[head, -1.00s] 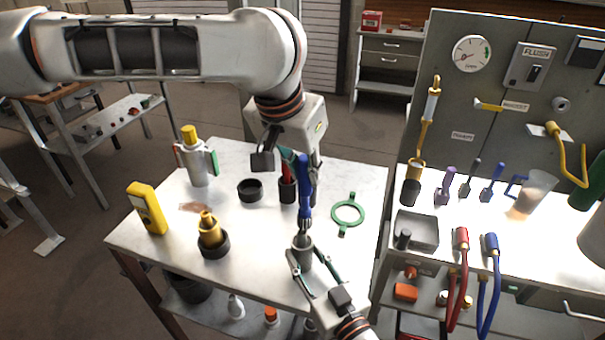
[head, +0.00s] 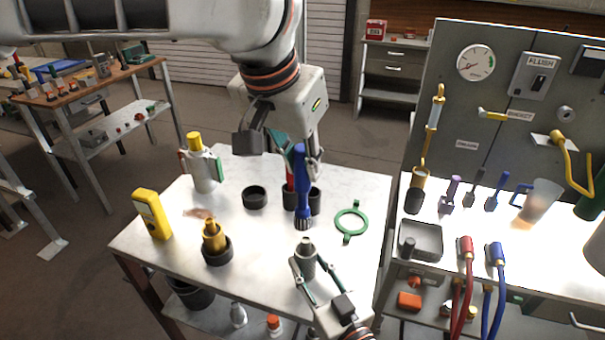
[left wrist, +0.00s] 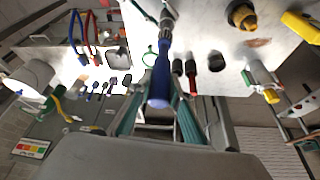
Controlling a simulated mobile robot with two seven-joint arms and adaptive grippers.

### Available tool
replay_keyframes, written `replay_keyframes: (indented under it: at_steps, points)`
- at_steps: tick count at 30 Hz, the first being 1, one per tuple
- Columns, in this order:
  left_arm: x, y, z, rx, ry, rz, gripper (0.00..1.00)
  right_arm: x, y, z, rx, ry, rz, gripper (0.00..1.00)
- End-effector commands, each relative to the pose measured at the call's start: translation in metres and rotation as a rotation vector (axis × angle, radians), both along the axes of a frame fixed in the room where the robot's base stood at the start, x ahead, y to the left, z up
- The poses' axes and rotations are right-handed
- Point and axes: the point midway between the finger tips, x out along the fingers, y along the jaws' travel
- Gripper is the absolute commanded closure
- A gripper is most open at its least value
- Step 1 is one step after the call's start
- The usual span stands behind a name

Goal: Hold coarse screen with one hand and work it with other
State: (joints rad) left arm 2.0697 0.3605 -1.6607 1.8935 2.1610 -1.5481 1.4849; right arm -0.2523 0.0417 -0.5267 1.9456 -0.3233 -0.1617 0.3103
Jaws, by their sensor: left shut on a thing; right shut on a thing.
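The coarse screen (head: 308,263) appears to be the small grey cylinder with a narrower top, upright above the front of the white table. My right gripper (head: 311,277) is shut on it from the front. My left gripper (head: 302,165) is shut on a blue-handled brush (head: 301,185), its dark bristles pointing down. The bristles are a little above the screen's top, with a small gap in the head view. In the left wrist view the blue handle (left wrist: 160,88) lies between the fingers.
On the table (head: 180,257) stand a yellow meter (head: 151,214), a bottle with a yellow cap (head: 201,168), a brass fitting in a black cup (head: 215,243), an empty black cup (head: 255,198) and a green ring (head: 350,222). A grey tray (head: 421,239) is on the right bench.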

Motion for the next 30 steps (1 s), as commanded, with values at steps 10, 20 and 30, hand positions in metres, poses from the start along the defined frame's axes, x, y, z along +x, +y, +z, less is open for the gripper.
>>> replay_keyframes:
  at_steps: [10, 20, 30]
  points:
    - [0.000, 0.000, 0.021, 0.000, -0.001, -0.001, 1.00, 0.000, 0.000, 0.000, 0.000, 0.000, 0.000, 0.91]
    - [0.000, 0.000, 0.020, 0.000, -0.001, -0.001, 1.00, 0.000, 0.000, 0.000, 0.000, 0.000, 0.000, 0.91]
    - [0.000, 0.000, 0.020, 0.000, -0.001, -0.001, 1.00, 0.000, 0.000, 0.000, 0.000, 0.000, 0.000, 0.91]
